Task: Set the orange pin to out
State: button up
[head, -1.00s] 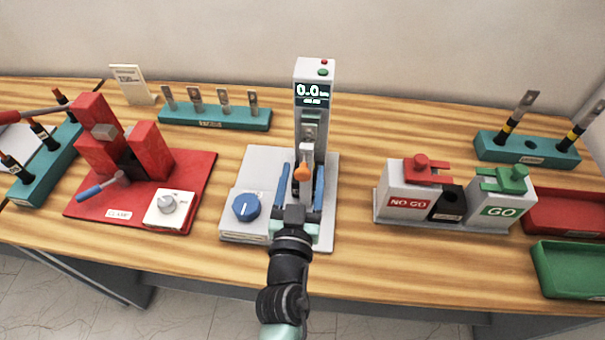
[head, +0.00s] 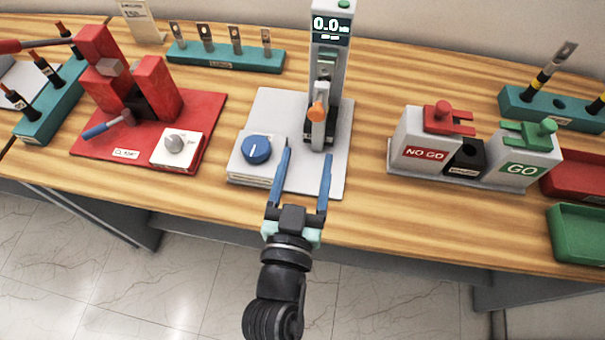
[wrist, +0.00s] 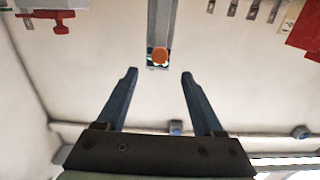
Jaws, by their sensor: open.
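The orange pin (head: 317,111) sticks out from the front of the grey upright tester column (head: 330,60), which has a display reading 0.0. In the wrist view the orange pin (wrist: 159,56) shows as a round orange end, beyond and between the fingertips. My gripper (head: 306,160) is open and empty, with its blue fingers over the front of the tester's grey base plate (head: 271,105). The gripper is in front of the pin and apart from it. In the wrist view the two fingers (wrist: 159,74) stand wide apart with nothing between them.
A blue knob (head: 257,149) sits on the base's left part. The red clamp stand (head: 150,110) is to the left. The NO GO and GO gauge block (head: 466,155) is to the right. A teal rack (head: 225,56) stands behind. Bare table lies between tester and gauges.

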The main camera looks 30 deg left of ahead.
jog(key=shift+b+v, duration=0.3)
jog(key=shift+v, duration=1.1)
jog(key=w+d+r+m+t+h, duration=0.1)
jog(key=w+d+r+t, duration=0.15)
jog(key=r, duration=0.55)
jog(key=w+d+r+m+t+h, duration=0.1)
jog(key=w+d+r, duration=0.1)
jog(key=w+r, duration=0.35)
jog(key=w+d+r+m+t+h, duration=0.1)
jog(key=d+r+t, duration=0.1)
jog(key=r, duration=0.7)
jog(key=s+d+r+t+h, duration=0.1)
jog(key=s+d+r+t, duration=0.1)
jog(key=r, duration=1)
jog(key=s+d+r+t+h, duration=0.1)
jog(key=s+d+r+t, duration=0.1)
jog(key=r, duration=1.1)
jog(key=shift+s+d+r, duration=0.25)
jog(key=shift+s+d, duration=0.5)
jog(key=shift+s, duration=0.4)
jog(key=shift+t, duration=0.25)
